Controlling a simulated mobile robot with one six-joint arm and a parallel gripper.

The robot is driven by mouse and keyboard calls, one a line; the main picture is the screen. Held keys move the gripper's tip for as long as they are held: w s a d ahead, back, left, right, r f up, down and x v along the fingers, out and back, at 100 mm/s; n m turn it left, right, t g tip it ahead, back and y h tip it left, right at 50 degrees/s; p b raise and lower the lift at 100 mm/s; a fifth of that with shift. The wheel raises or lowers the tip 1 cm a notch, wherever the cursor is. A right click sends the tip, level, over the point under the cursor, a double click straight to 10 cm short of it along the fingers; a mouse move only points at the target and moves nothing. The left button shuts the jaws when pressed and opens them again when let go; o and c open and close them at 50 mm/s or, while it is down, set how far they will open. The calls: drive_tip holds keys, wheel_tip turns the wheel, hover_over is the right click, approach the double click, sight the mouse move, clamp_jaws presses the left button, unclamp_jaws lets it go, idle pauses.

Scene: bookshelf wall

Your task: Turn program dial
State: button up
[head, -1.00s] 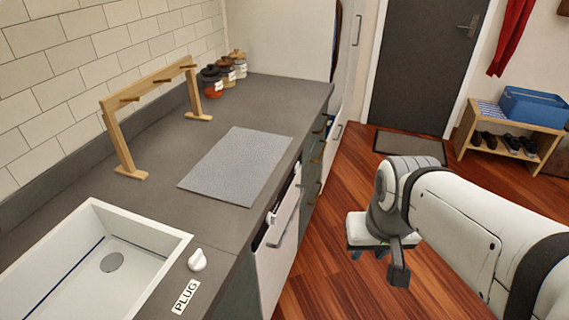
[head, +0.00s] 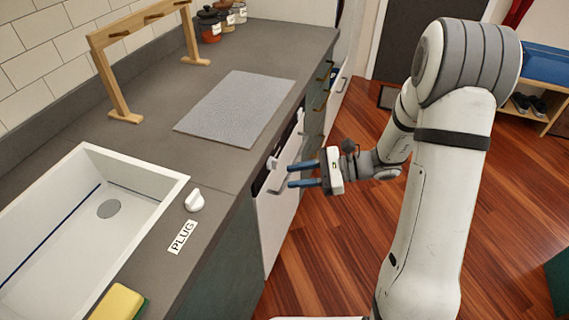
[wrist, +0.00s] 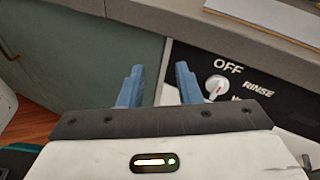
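The program dial (wrist: 216,87) is a round white knob with a small red mark on a black panel, in the right half of the wrist view. OFF is printed above it and RINSE to its right; another word is partly hidden. In the head view the dial (head: 272,163) shows at the top of the white appliance front (head: 278,220) under the counter. My gripper (head: 290,175) is open and empty, its blue fingers pointing at the panel with a gap. In the wrist view its fingertips (wrist: 159,74) are left of the dial.
The grey counter (head: 150,150) overhangs the panel. On it are a mat (head: 235,108), wooden rack (head: 118,95), sink (head: 165,185), sponge (head: 118,303) and a white knob (head: 194,200) by a PLUG label (head: 182,237). The wooden floor (head: 330,265) before the appliance is clear.

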sight(273, 164)
drive_tip(key=w+d+f+m+t+y+b, duration=0.1)
drive_tip(key=w+d+f+m+t+y, duration=0.15)
drive_tip(key=w+f+m+t, duration=0.4)
drive_tip(key=x, duration=0.7)
drive_tip(key=shift+w+f+h, duration=0.35)
drive_tip(key=shift+w+f, duration=0.05)
drive_tip(key=shift+f, duration=0.05)
drive_tip(key=shift+a+g, duration=0.15)
drive_tip(key=shift+g, duration=0.1)
drive_tip(key=shift+c, duration=0.3)
clamp_jaws()
drive_tip(key=shift+p, duration=0.3)
